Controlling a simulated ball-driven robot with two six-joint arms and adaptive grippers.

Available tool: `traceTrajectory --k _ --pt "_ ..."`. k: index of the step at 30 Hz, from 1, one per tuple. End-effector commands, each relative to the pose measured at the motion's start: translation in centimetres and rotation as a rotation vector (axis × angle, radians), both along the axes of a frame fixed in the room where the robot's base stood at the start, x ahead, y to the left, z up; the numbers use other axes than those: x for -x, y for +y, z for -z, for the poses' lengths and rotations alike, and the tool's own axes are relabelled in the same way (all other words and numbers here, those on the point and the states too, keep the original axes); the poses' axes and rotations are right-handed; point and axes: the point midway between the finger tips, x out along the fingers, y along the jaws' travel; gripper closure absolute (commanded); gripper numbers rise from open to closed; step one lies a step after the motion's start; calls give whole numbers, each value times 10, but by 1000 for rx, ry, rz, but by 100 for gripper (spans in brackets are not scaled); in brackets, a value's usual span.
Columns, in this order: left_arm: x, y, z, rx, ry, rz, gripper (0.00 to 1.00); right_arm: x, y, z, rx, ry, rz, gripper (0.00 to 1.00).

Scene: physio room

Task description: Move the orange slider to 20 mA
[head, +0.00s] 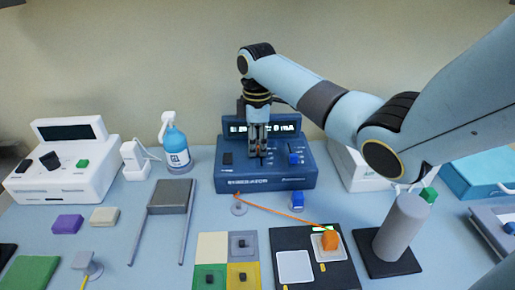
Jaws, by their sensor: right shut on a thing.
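The blue stimulator unit (267,180) stands on the table against the back wall. Its dark display (265,127) shows a reading ending in mA; the digits are partly covered by my gripper and too small to read surely. My right gripper (258,153) points straight down at the unit's panel, its fingers shut at the slider area. The orange slider is hidden between the fingers. My left gripper is out of view.
A blue pump bottle (175,148) and white device (62,170) stand left. A grey cylinder (401,228) stands at right, below my right arm.

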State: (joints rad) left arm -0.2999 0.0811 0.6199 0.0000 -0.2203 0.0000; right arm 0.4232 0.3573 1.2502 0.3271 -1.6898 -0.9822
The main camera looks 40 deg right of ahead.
Motion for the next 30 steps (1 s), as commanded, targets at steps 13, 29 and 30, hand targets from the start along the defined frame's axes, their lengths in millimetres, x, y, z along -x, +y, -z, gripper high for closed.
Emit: traceTrajectory --k 13,29,30 --pt "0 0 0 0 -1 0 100 0 0 0 0 0 -1 62" --pt "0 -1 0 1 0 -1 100 -1 -1 -75 2 -5 0 62" --pt "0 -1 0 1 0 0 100 -1 -1 -83 2 -4 -1 62"
